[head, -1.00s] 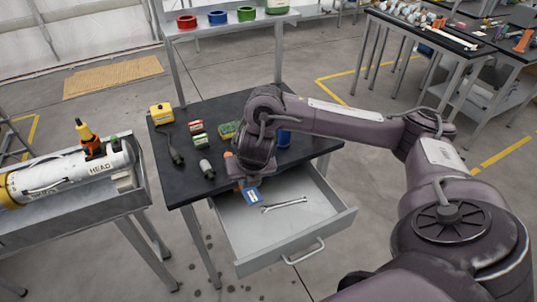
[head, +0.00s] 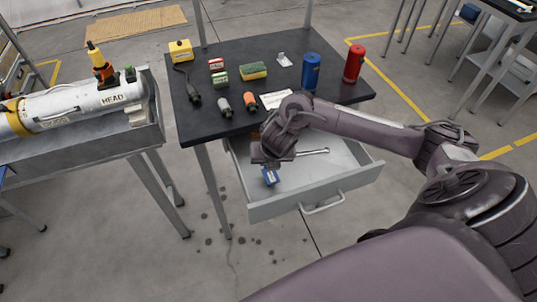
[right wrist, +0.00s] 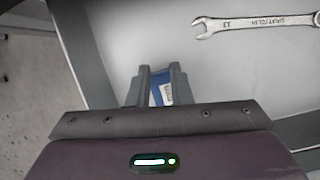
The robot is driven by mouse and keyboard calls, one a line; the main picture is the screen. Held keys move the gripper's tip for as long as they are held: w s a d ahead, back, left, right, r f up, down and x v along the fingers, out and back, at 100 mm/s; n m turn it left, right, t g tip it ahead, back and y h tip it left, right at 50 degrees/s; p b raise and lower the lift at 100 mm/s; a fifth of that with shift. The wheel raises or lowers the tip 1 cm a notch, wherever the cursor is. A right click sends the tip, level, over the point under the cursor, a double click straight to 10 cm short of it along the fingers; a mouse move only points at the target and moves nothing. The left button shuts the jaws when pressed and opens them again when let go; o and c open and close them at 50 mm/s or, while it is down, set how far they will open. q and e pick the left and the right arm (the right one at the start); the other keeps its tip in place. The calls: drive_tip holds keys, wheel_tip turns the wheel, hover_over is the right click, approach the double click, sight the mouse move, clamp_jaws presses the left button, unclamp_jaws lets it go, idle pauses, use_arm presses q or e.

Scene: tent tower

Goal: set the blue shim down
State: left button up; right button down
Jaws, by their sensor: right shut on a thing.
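The blue shim (head: 270,176) is at the fingertips of my right gripper (head: 268,166), over the left side of the open drawer (head: 335,187). In the right wrist view, the two fingers of my right gripper (right wrist: 159,88) are shut on the shim (right wrist: 160,95), which shows a white label between them. I cannot tell whether the shim touches the drawer floor. A wrench (head: 312,152) lies in the drawer to the right of the shim; it also shows in the right wrist view (right wrist: 255,24). My left gripper is not in view.
The black tabletop (head: 225,125) above the drawer holds a yellow box (head: 180,50), a sponge (head: 253,71), a blue can (head: 311,71) and a red can (head: 353,64). A white cylinder (head: 85,105) lies on the bench at left. The drawer's right part is bare.

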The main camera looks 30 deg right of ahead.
drive_tip(key=shift+f, duration=0.95)
drive_tip(key=shift+f, duration=0.15)
drive_tip(key=c, duration=1.3)
unclamp_jaws()
